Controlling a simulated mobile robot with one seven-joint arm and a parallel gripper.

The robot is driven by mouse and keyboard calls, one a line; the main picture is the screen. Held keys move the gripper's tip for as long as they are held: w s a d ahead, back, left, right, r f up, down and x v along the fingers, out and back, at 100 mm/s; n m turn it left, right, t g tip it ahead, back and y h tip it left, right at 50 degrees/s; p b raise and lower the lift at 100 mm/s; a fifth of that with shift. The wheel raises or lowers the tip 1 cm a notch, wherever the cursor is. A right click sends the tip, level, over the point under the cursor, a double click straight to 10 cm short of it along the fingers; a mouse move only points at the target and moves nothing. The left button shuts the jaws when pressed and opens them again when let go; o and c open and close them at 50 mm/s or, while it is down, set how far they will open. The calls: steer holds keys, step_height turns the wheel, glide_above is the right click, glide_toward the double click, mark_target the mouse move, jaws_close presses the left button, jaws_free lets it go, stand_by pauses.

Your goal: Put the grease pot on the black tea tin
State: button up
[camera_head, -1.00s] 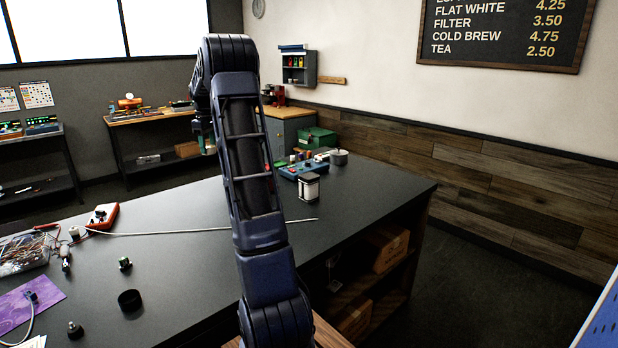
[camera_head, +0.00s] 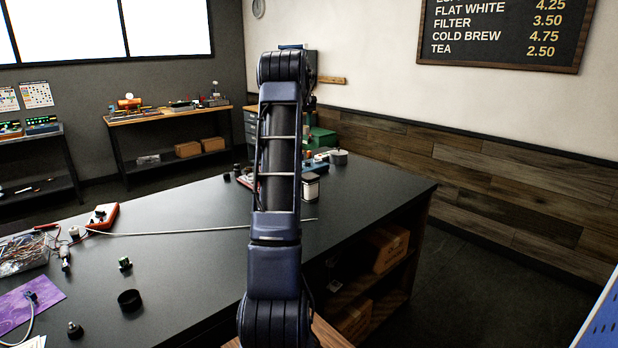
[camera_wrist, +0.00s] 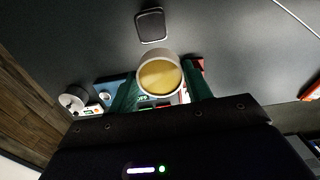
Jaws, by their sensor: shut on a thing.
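In the wrist view my gripper (camera_wrist: 160,90) is shut on the grease pot (camera_wrist: 160,75), a pale round pot with yellow grease inside. Its open top faces the camera. The black tea tin (camera_wrist: 151,25) appears there as a dark, square, light-edged top just beyond the pot, apart from it in the picture.
A blue case (camera_head: 316,167) and a grey metal pot (camera_head: 339,157) stand behind the tin. A thin pale rod (camera_head: 180,231) lies across the counter (camera_head: 200,275). An orange meter (camera_head: 103,216) and a black ring (camera_head: 130,300) are at the left. The counter right of the tin is clear.

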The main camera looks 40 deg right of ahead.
mark_target(309, 175)
steer(key=shift+s+d, duration=0.7)
steer(key=shift+d, duration=0.25)
step_height(309, 175, down, 20)
steer(key=shift+r, duration=0.1)
steer(key=o, duration=1)
steer(key=shift+o, duration=0.3)
